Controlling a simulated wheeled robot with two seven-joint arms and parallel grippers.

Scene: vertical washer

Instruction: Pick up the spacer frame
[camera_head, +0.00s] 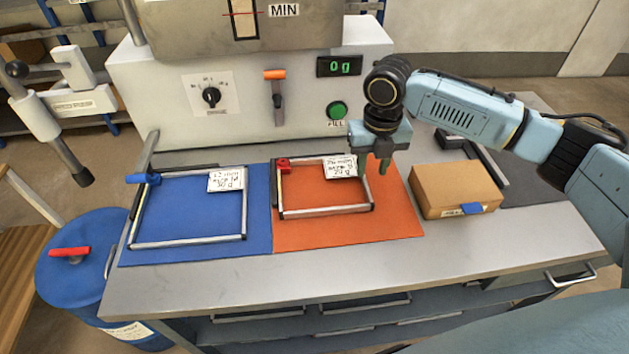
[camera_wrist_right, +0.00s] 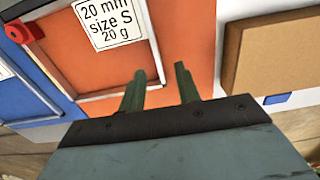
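A grey rectangular spacer frame (camera_head: 325,211) with a red corner clamp lies on the orange mat (camera_head: 400,226). A white label reading 20 mm, size S, 20 g (camera_wrist_right: 108,22) sits at its far right corner. A second spacer frame (camera_head: 190,243), with a blue clamp, lies on the blue mat (camera_head: 196,207). My right gripper (camera_head: 374,165) is over the right side of the orange-mat frame. In the wrist view its green fingers (camera_wrist_right: 160,70) are apart, with the frame's right bar reaching the gap between them; contact is unclear. My left gripper is not in view.
A cardboard box (camera_head: 455,191) stands right of the orange mat. Another frame (camera_head: 487,162) lies partly hidden on a dark mat (camera_head: 530,180) behind it. A white machine (camera_head: 235,107) with a display reading 0g stands behind the mats. The bench's front strip is clear.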

